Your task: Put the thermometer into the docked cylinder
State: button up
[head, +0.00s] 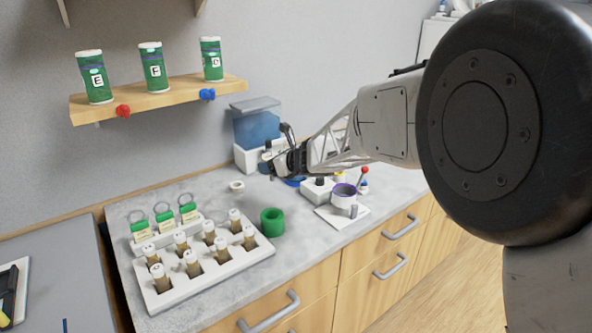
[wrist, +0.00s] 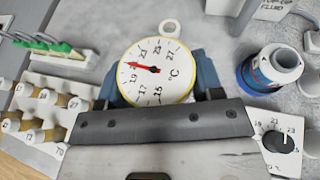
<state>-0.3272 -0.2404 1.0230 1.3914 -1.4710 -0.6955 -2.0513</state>
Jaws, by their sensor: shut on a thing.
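The thermometer (wrist: 158,72) has a round white dial with a yellow rim, black numbers and a red pointer. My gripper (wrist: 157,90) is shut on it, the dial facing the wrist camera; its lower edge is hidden. In the head view my gripper (head: 287,163) is above the back of the counter, and the thermometer is not clear there. A blue-ringed cylinder (wrist: 270,69) is right of the thermometer in the wrist view. I cannot tell which cylinder is docked.
A white box with a black knob (head: 318,187) stands near the cylinders, beside a red-topped lever (head: 363,171). A blue-fronted box (head: 258,133) stands by the wall.

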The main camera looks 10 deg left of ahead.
jog(key=w+d+n+g, duration=0.1)
jog(key=w+d, duration=0.2)
jog(key=d, duration=0.7)
jog(key=shift+n+g+y, duration=0.3)
jog(key=shift+y, duration=0.1)
jog(key=shift+w, duration=0.1)
jog(key=shift+w, duration=0.1)
jog(key=w+a, duration=0.2)
jog(key=w, duration=0.5)
jog(key=w+a+f, duration=0.1)
jog(key=w+a, duration=0.1)
jog(key=w, duration=0.5)
jog(key=shift+a+f, duration=0.15)
jog(key=shift+a, duration=0.25)
jog(key=shift+w, duration=0.1)
jog(key=shift+w+a+f, duration=0.1)
jog(key=shift+w+f, duration=0.1)
jog(key=shift+f, duration=0.7)
jog(key=shift+w+a+f, duration=0.1)
jog(key=shift+w+f, duration=0.1)
jog(key=shift+f, duration=0.7)
jog(key=shift+f, duration=0.25)
